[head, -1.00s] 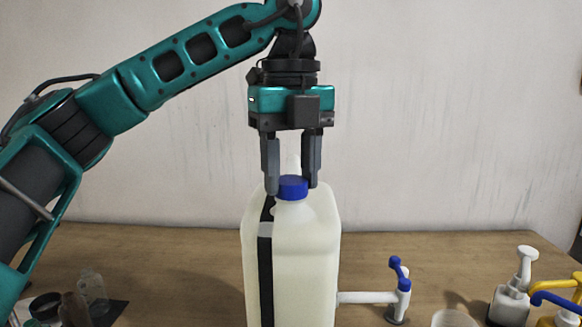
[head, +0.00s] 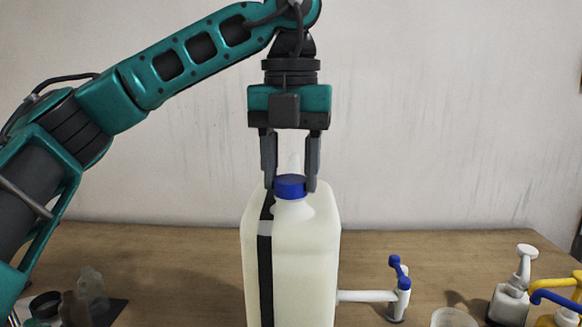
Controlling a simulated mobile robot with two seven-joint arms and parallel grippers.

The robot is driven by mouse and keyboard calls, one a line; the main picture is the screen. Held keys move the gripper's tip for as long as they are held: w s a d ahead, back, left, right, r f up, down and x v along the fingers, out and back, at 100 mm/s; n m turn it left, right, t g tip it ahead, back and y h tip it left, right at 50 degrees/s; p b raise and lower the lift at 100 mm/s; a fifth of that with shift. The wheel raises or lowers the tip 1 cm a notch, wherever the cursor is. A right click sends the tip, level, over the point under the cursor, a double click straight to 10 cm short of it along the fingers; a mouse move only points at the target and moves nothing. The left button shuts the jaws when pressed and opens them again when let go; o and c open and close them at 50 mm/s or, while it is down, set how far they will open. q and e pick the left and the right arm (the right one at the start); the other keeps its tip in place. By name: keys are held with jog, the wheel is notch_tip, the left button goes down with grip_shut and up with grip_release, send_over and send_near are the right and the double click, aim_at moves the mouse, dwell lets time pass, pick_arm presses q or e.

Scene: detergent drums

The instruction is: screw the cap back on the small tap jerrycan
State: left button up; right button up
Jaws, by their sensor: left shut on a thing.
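The small tap jerrycan (head: 305,260) stands upright on the table in the middle of the head view. It is a translucent cream can with a dark vertical strip and a white tap with a blue lever (head: 399,272) at its lower right. The blue cap (head: 291,187) sits on the neck at its top. My left gripper (head: 291,186) points straight down from above, with one finger on each side of the cap, shut on it. The threads under the cap are hidden. My right gripper is not in view.
Pump bottles with white (head: 525,262), yellow and blue heads stand at the right. A clear cup (head: 455,318) is near the front right. Small bottles (head: 92,290) stand on a dark mat at the left. The table (head: 170,260) is bare between these and the jerrycan.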

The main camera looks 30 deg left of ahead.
pick_arm(q)
jog(key=shift+f+m, duration=0.25)
jog(key=shift+m, duration=0.05)
jog(key=m, duration=0.3)
jog(key=o, duration=0.7)
jog(key=shift+m, duration=0.5)
jog(key=o, duration=0.5)
jog(key=shift+r, duration=0.15)
jog(key=shift+o, duration=0.4)
jog(key=o, duration=0.3)
jog(key=shift+r, duration=4.05)
